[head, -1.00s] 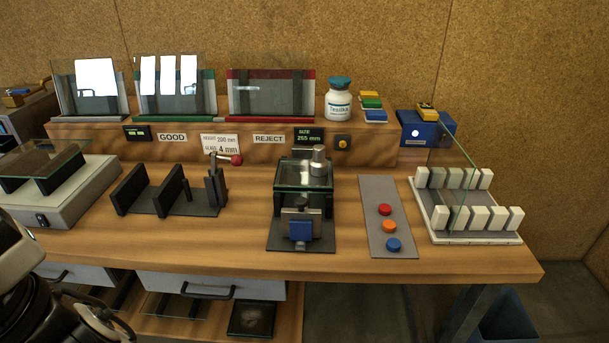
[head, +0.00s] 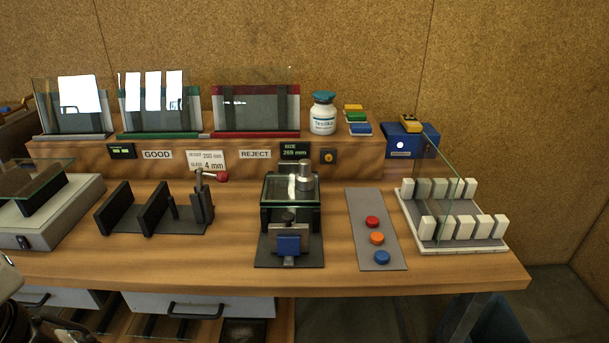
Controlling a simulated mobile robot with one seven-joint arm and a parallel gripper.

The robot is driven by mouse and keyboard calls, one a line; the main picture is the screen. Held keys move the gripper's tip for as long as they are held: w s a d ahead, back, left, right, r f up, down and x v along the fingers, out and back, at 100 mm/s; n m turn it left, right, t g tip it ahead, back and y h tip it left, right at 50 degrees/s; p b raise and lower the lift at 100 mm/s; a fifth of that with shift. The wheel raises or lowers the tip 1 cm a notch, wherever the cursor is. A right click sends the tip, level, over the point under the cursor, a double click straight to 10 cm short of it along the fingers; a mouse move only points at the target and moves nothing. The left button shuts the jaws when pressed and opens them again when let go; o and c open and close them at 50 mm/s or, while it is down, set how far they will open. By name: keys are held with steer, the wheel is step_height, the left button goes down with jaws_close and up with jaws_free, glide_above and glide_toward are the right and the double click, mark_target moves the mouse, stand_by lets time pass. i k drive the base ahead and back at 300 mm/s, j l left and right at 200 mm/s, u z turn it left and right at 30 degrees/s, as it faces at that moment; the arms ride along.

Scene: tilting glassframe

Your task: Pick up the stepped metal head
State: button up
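The stepped metal head (head: 304,177) is a small silvery cylinder with a narrower upper part. It stands upright at the right side of the glass-topped dark fixture (head: 288,247) in the middle of the bench. It appears to rest on the glass plate; its exact contact is too small to tell. A part of my arm shows at the lower left edge, well away from the head. My gripper's fingertips are not in view.
A dark slotted stand with a red-knobbed lever (head: 221,177) is left of the fixture. A grey plate with coloured buttons (head: 361,205) is right of it, then a white-block rack (head: 470,247). A bottle (head: 323,115) and framed glass panes stand on the raised shelf behind.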

mark_target(304, 179)
steer(key=i+j, duration=0.2)
steer(key=i, duration=0.2)
steer(key=i+j, duration=0.15)
steer(key=i, duration=0.25)
steer(key=i+j, duration=0.2)
steer(key=i, duration=0.15)
